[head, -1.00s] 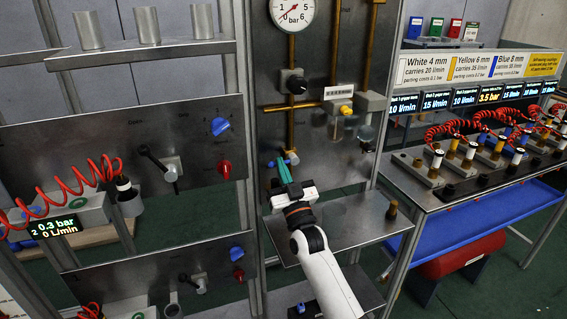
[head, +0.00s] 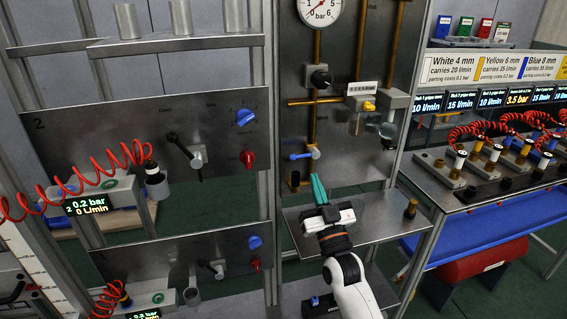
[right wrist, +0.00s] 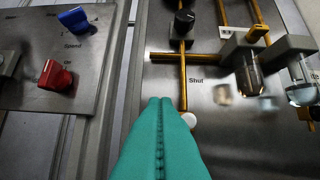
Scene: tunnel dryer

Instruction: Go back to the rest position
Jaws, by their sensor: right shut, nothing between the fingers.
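My right gripper (head: 315,178) has its teal fingers shut together with nothing between them. It points up in front of the central steel panel, just below the small blue-handled valve (head: 303,156). The valve's blue handle lies roughly level and points left. A small gap shows between the fingertips and the valve in the head view. In the right wrist view the teal fingers (right wrist: 160,135) reach up toward the panel beside a white round end and the word "Shut". My left gripper does not show in the head view.
A steel shelf (head: 362,222) lies below and around my right gripper, with a brass fitting (head: 411,207) on its right. A pressure gauge (head: 320,8) is above. A dryer panel (head: 100,140) with a red coiled hose (head: 95,180) stands left. A bench with couplings (head: 455,185) stands right.

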